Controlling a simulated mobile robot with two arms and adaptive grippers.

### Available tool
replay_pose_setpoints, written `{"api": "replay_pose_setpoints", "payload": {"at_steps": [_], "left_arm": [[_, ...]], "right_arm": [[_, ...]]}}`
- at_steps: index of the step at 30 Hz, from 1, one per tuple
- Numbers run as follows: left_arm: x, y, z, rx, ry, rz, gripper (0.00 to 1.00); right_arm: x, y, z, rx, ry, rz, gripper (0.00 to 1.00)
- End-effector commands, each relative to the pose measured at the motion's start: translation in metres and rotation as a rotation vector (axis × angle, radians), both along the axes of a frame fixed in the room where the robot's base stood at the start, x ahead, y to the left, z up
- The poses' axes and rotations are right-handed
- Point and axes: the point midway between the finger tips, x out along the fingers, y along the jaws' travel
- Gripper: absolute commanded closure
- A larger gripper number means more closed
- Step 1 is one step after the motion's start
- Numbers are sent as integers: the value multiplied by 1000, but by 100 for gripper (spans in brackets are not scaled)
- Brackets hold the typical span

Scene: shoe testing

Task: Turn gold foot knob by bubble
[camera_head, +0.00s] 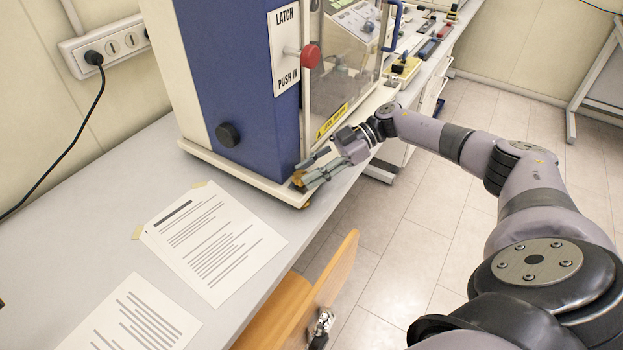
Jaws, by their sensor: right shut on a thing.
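The gold foot knob (298,180) is at the near right bottom corner of the blue and white machine (236,85). My right gripper (308,174) reaches in from the right, its fingers low at that corner. It is shut on the gold foot knob, which shows only in part between the fingers. A gold-brown foot part (304,206) shows just below, under the pale base plate (235,176). I cannot make out a bubble level. My left gripper is not in view.
Papers (214,240) are taped to the grey bench (60,262) left of the gripper. A red latch knob (310,56) and a black knob (228,134) stick out from the machine. A wooden chair (310,290) stands at the bench edge. Open tiled floor (400,215) lies to the right.

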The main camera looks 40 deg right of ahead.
Motion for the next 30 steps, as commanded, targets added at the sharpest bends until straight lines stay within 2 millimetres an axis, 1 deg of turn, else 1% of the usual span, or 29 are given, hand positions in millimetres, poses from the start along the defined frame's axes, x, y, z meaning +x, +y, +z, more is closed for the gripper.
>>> {"api": "replay_pose_setpoints", "payload": {"at_steps": [1, 7, 23, 24, 30], "left_arm": [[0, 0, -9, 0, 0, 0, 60], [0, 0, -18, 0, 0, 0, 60], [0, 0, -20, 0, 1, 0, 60], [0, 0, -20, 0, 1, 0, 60], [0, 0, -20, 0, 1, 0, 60]], "right_arm": [[3, 0, -4, 0, -3, 21, 96], [3, 0, -2, 0, -2, 90, 96], [3, 0, -1, -1, 0, 117, 96], [3, 0, -1, -1, 0, 117, 66], [3, 0, -1, 0, -1, 116, 53]]}}
